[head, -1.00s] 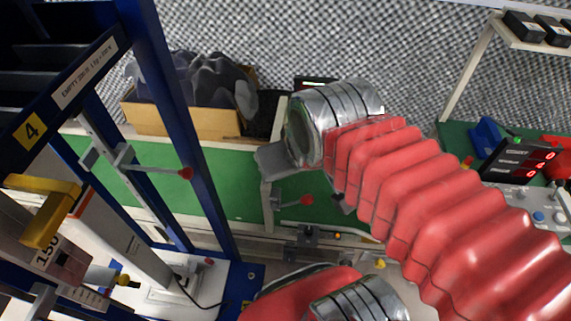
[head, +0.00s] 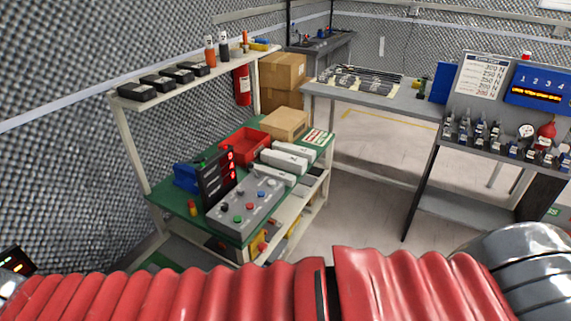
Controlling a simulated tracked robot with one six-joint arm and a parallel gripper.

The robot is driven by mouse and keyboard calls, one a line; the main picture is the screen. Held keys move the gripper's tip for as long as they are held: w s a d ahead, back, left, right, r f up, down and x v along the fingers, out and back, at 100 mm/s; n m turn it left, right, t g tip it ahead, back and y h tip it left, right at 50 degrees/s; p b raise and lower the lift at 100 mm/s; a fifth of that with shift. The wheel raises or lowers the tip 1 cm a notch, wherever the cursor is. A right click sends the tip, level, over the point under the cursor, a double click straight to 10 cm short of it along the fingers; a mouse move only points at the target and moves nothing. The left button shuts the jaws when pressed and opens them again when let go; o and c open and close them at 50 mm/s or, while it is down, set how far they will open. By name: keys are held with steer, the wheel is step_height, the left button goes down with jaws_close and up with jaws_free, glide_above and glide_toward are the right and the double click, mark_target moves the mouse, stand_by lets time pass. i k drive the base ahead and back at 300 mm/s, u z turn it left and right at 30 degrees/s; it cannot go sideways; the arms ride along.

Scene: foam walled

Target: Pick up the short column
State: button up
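I cannot pick out a short column with certainty in the head view. Several small dark and metallic parts stand in rows on the right-hand bench (head: 500,150), too small to tell apart. My red ribbed arm crosses the bottom of the view from edge to edge, with a metal joint at the lower right. My gripper is not in view, so its state and what it may hold are hidden.
A green-topped bench (head: 318,150) at left centre carries a grey control box (head: 245,212), a red tray (head: 245,146) and white blocks (head: 285,160). Cardboard boxes (head: 282,72) stand behind. A grey table (head: 385,98) is at the back. Floor (head: 355,215) shows between the benches.

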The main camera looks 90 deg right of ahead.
mark_target(287, 162)
steer(key=z, duration=0.45)
steer(key=k, duration=0.25)
steer(key=z, duration=2.35)
steer(key=i, duration=0.5)
steer(key=z, duration=0.15)
